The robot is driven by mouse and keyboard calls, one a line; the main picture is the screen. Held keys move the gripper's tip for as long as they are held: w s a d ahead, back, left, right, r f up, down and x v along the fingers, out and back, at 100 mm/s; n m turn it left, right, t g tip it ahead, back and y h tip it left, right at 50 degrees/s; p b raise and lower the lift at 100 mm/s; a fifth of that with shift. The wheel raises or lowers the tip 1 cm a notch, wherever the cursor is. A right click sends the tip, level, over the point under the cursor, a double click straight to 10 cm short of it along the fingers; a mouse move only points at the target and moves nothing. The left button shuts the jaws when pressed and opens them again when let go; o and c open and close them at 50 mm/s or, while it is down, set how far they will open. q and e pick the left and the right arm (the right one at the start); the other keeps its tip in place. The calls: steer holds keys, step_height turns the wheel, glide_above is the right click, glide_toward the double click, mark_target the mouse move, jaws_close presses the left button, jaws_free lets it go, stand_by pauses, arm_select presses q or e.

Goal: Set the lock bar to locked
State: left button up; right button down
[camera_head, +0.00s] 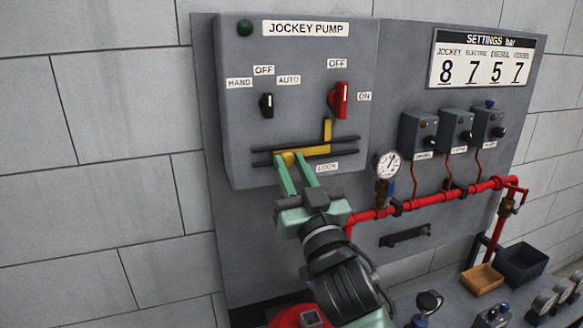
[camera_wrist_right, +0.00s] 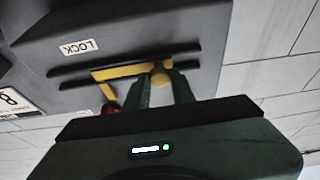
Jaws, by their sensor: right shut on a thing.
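The yellow lock bar (camera_head: 316,151) lies between two dark rails near the bottom of the grey jockey pump panel, above the LOCK label (camera_head: 327,167). A yellow upright arm rises from its right part, below the red OFF/ON switch (camera_head: 339,98), whose handle points up toward OFF. My right gripper (camera_head: 291,159) is shut on the lock bar's round yellow knob at the left end of the rails. In the right wrist view the knob (camera_wrist_right: 160,79) sits between the green fingertips, with the bar (camera_wrist_right: 122,72) running left from it. My left gripper is not in view.
A black HAND/OFF/AUTO switch (camera_head: 266,105) is on the panel above. Right of my arm are a pressure gauge (camera_head: 388,164), a red pipe (camera_head: 430,199) and several grey switch boxes. An orange tray (camera_head: 480,279) and a dark bin (camera_head: 521,263) stand lower right.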

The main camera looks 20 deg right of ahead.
stand_by(0.7)
steer(key=d, duration=0.4)
steer(key=shift+w+d, duration=0.1)
steer(key=c, duration=1.3)
jaws_free()
steer(key=shift+o, duration=0.5)
steer(key=shift+d, duration=0.25)
steer(key=shift+a, duration=0.1)
